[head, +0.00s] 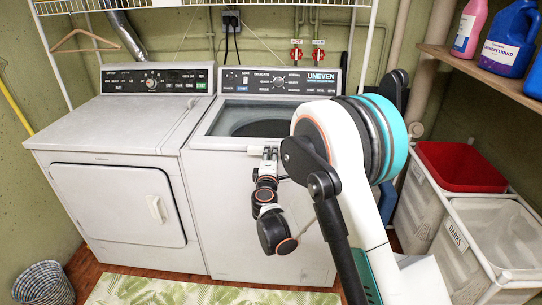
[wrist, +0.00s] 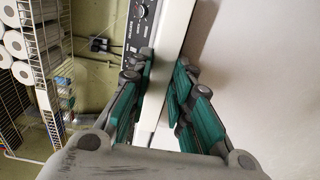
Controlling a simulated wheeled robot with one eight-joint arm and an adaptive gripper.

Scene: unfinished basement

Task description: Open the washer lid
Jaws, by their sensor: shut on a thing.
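The washer (head: 258,190) stands right of the dryer, with a control panel labelled UNEVEN. A dark round area shows within the light frame of the washer lid (head: 212,119); whether it is seen through a window or an opening is unclear. The lid shows no clear raised angle. My gripper (head: 270,153) is at the top front edge of the washer. In the wrist view my gripper (wrist: 163,68) has its green-padded fingers on both sides of a pale edge, shut on the lid's front edge.
The white dryer (head: 118,200) adjoins the washer on the left. Laundry bins (head: 475,240) stand at the right, below a shelf of detergent bottles (head: 508,38). A leafy rug (head: 190,292) lies in front. A wire rack (head: 180,3) hangs above.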

